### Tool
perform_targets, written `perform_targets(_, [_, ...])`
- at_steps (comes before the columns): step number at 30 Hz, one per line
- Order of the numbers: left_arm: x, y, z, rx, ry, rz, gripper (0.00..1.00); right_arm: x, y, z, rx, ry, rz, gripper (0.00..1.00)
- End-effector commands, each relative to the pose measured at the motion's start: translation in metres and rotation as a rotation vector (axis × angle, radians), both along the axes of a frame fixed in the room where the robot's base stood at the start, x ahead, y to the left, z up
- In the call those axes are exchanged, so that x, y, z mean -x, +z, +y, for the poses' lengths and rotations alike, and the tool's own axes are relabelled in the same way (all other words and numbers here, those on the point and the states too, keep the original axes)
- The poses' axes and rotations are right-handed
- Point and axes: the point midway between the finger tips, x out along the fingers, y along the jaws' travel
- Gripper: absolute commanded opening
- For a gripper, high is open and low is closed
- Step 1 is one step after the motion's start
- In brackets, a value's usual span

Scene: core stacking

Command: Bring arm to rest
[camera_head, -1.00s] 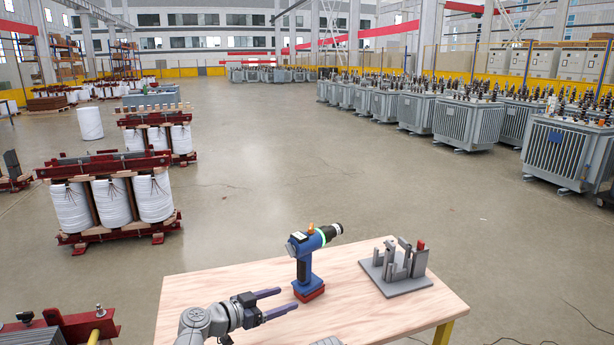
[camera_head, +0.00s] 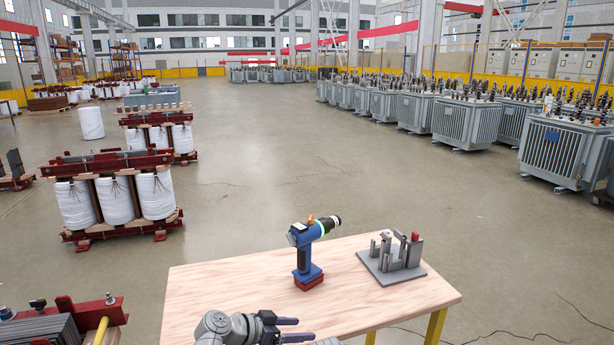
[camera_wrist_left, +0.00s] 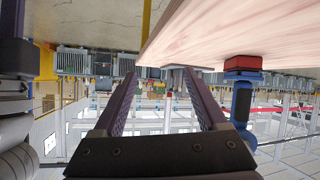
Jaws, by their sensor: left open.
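My left gripper (camera_head: 296,329) is low at the front of the wooden table (camera_head: 220,285) in the head view. Its two fingers point right, spread apart with nothing between them. In the left wrist view the gripper (camera_wrist_left: 180,80) also shows open and empty, and the picture is upside down. A blue cordless drill (camera_head: 305,258) with a red base stands upright on the table, behind and apart from the gripper. It also shows in the left wrist view (camera_wrist_left: 242,100). My right gripper is not in view.
A grey fixture (camera_head: 392,262) with upright posts and a red piece stands on the table's right side. A laminated core stack (camera_head: 40,328) with red beams is at the lower left. Wound cores (camera_head: 115,200) stand on the floor beyond. The table's left part is clear.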

Motion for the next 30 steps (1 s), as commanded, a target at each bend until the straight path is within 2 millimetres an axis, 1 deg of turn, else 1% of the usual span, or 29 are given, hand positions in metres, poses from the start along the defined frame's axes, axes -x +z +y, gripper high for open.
perform_targets(1, [0.009, -0.008, -0.007, -0.024, -0.013, 0.046, 0.75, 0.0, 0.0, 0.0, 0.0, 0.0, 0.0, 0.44])
perform_targets(3, [0.022, -0.022, -0.014, -0.067, -0.023, 0.119, 0.75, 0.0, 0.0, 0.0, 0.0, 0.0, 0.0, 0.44])
perform_targets(5, [0.035, -0.034, -0.019, -0.111, -0.028, 0.188, 0.75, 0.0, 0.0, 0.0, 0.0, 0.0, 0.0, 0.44])
perform_targets(8, [0.059, -0.056, -0.024, -0.204, -0.02, 0.32, 0.75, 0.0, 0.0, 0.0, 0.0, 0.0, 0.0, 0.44])
perform_targets(9, [0.071, -0.066, -0.025, -0.252, -0.01, 0.379, 0.75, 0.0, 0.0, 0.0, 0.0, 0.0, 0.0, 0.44])
perform_targets(11, [0.088, -0.08, -0.024, -0.335, 0.02, 0.468, 0.75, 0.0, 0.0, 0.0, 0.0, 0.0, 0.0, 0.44])
perform_targets(13, [0.108, -0.095, -0.018, -0.44, 0.075, 0.566, 0.75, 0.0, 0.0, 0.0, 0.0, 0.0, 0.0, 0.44])
perform_targets(15, [0.124, -0.104, -0.009, -0.538, 0.143, 0.642, 0.75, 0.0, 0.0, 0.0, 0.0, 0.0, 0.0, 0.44])
perform_targets(18, [0.142, -0.112, 0.004, -0.658, 0.251, 0.715, 0.75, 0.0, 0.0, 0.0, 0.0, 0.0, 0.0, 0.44])
perform_targets(24, [0.167, -0.114, 0.032, -0.859, 0.492, 0.781, 0.75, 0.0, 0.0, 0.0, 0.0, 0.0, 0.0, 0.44])
perform_targets(25, [0.168, -0.107, 0.035, -0.874, 0.519, 0.786, 0.75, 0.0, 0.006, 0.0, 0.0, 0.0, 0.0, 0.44])
perform_targets(26, [0.166, -0.095, 0.035, -0.867, 0.513, 0.786, 0.75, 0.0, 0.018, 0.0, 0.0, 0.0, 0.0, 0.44])
perform_targets(27, [0.166, -0.087, 0.035, -0.865, 0.512, 0.787, 0.75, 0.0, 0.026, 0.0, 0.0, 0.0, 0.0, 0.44])
perform_targets(30, [0.165, -0.068, 0.035, -0.863, 0.51, 0.786, 0.75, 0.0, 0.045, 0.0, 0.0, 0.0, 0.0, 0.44])
